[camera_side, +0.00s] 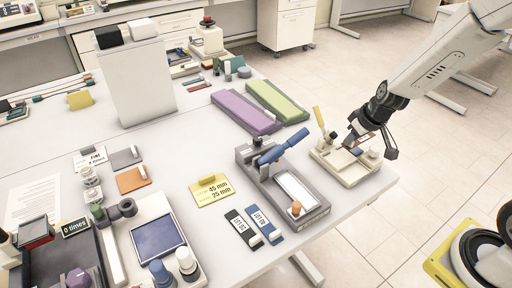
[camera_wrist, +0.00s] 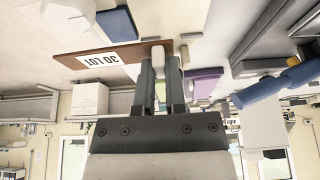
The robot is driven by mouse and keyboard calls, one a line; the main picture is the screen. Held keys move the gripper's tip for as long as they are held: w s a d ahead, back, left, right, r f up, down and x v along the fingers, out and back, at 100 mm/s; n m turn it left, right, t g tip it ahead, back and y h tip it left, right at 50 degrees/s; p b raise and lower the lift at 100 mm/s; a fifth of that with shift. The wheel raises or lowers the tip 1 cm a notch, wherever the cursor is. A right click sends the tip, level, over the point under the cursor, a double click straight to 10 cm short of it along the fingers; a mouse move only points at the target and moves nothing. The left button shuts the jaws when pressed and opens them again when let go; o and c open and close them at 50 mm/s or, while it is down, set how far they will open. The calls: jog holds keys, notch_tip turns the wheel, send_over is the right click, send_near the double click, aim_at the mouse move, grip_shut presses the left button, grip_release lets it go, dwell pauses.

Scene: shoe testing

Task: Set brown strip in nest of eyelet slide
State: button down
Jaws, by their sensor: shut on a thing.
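The strip extends well to the left of the fingers there. In the side view my gripper (camera_side: 359,138) is low over a cream fixture (camera_side: 330,164) with a yellow lever, which looks like the eyelet slide. A blue block on it shows just beyond the strip in the wrist view (camera_wrist: 117,24). My gripper hides much of the nest, and I cannot tell whether the strip touches it.
A grey fixture (camera_side: 318,212) with a blue lever (camera_side: 284,146) stands left of the cream one. Black (camera_side: 241,226) and blue (camera_side: 264,222) labelled strips lie in front. Purple (camera_side: 246,112) and green (camera_side: 277,101) long blocks lie behind. The table edge is close on the right.

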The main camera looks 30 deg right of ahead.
jog(key=shift+r, duration=0.1)
notch_tip(320, 180, up, 10)
jog(key=n+g+y, duration=0.4)
jog(key=n, duration=1.4)
send_over(306, 203)
jog(key=d, duration=0.1)
notch_tip(306, 203, down, 4)
jog(key=shift+d+f, duration=0.1)
jog(key=shift+f, duration=0.45)
jog(key=shift+f, duration=0.1)
jog(key=shift+f, duration=3.9)
jog(key=shift+f, duration=0.1)
